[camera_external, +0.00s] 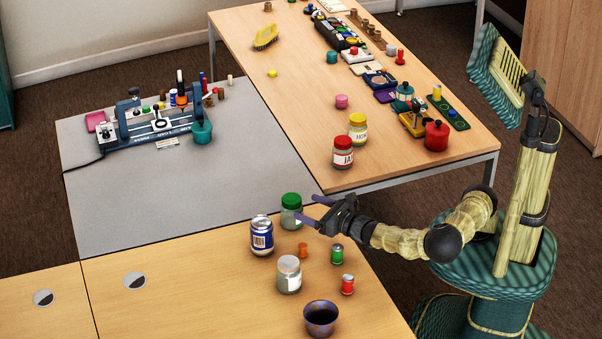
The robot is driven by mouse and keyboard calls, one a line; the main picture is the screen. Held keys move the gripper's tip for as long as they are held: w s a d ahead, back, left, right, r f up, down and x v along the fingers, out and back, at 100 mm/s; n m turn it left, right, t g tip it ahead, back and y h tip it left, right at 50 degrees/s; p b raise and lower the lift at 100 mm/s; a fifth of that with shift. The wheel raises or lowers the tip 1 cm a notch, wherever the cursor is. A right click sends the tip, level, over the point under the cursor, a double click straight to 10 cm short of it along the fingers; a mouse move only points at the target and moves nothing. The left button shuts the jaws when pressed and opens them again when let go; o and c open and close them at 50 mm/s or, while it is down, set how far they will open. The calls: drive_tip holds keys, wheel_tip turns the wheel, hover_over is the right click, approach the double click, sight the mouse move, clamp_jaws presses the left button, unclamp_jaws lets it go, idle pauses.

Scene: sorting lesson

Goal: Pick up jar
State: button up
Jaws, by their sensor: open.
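My gripper (306,208) is open, with its two purple fingers pointing left. It is beside a glass jar with a green lid (291,211), and the fingertips overlap or nearly touch the jar's right side in this view. I cannot tell whether they touch it or how far around it they reach. A second clear jar with a pale lid (289,275) stands upright nearer the front. On the wooden table behind stand a red-lidded jam jar (343,153) and a yellow-lidded jar (358,130).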

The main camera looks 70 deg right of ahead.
sight(300, 203)
drive_tip(key=shift+w, duration=0.1)
drive_tip(key=w, duration=0.3)
drive_tip(key=w+d+b, duration=0.1)
drive_tip(key=w, duration=0.1)
drive_tip(key=shift+w, duration=0.3)
drive_tip(key=c, duration=1.5)
wheel_tip(300, 203, up, 10)
drive_tip(key=p, duration=0.3)
